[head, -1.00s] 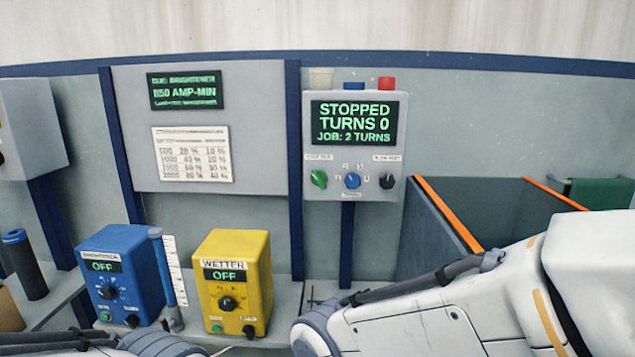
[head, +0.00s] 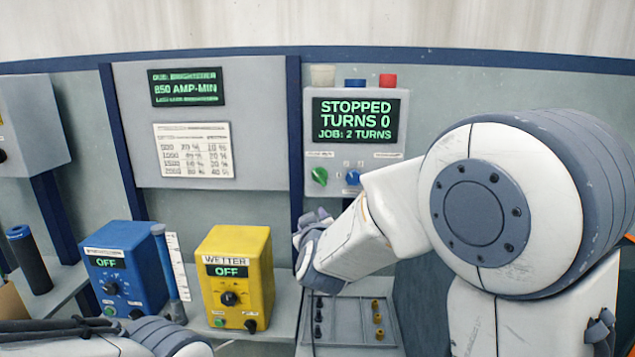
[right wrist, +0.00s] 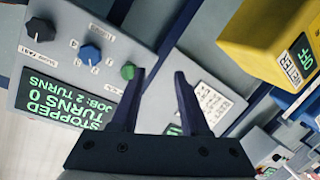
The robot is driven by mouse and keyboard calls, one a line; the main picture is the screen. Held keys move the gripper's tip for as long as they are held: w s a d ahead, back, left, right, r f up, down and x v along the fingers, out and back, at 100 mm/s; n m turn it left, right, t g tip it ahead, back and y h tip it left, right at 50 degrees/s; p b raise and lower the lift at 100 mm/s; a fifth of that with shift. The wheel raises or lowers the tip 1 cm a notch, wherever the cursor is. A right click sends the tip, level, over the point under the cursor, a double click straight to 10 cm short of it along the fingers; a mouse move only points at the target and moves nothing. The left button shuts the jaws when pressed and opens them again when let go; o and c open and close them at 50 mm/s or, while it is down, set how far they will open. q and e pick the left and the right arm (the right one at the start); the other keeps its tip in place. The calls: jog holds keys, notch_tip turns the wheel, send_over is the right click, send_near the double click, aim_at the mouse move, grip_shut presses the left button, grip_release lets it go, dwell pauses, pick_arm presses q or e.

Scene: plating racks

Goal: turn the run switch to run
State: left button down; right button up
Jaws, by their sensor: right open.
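The grey control box (head: 308,118) on the back wall reads STOPPED, TURNS 0, JOB: 2 TURNS. Its green knob (head: 320,176), under a small blurred label, appears to be the run switch, pointing up and right. The green knob (right wrist: 128,71) also shows in the right wrist view, close to one fingertip; I cannot tell whether they touch. My right gripper (right wrist: 159,75) is open and empty. In the head view it is just below the box, partly hidden by its arm.
A blue knob (head: 353,177) is right of the green one; a black knob (right wrist: 40,28) is farther along. A yellow WETTER unit (head: 237,245) and a blue unit (head: 127,250), both OFF, stand on the shelf. A tray (head: 345,318) with small fittings lies below.

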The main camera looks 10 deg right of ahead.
jog(key=t+h, duration=0.2)
send_near(319, 178)
jog(key=s+a, duration=0.1)
jog(key=shift+h, duration=0.4)
jog(key=p+x, duration=0.2)
jog(key=x, duration=0.8)
jog(key=shift+w+d+f+p, duration=0.15)
jog(key=shift+p, duration=0.15)
grip_shut()
